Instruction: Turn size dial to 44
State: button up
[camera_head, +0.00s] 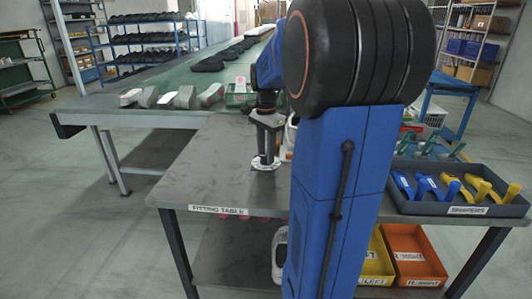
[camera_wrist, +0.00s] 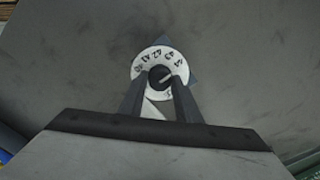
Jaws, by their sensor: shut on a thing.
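The size dial is a round white disc with black numbers (camera_wrist: 148,60) and a dark knob (camera_wrist: 160,75) at its centre. A pale line on the knob points to the upper right in the wrist view. The numbers are small and tilted, and I cannot surely read which one the line meets. My gripper (camera_wrist: 159,86) has its two dark fingers on either side of the knob, shut on it. The fingers cover the near part of the disc. In the head view my gripper (camera_head: 266,150) points straight down at the white dial (camera_head: 265,165) on the fitting table.
The grey fitting table (camera_head: 215,160) has free room left of the dial. A dark tray of blue and yellow shapers (camera_head: 440,207) stands at the right. A conveyor (camera_head: 215,75) with shoes runs behind. Yellow (camera_head: 376,262) and orange (camera_head: 412,253) bins sit below. My arm hides the table's middle.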

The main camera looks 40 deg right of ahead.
jog(key=o, duration=1.1)
jog(key=shift+c, duration=0.2)
jog(key=shift+r, duration=0.1)
notch_tip(320, 180, up, 17)
jog(key=s+a+f+n+t, duration=0.1)
jog(key=s+a+f+n, duration=0.35)
jog(key=a, duration=0.35)
jog(key=s+a+f+n+t, duration=0.1)
jog(key=s+a+f+n, duration=0.3)
jog(key=a, duration=0.5)
jog(key=s+a+f+n+t, duration=0.2)
jog(key=s+a+f+n, duration=0.7)
jog(key=f, duration=0.3)
jog(key=shift+s+f+n+t, duration=0.2)
jog(key=shift+s+n+t, duration=0.25)
jog(key=shift+n, duration=0.2)
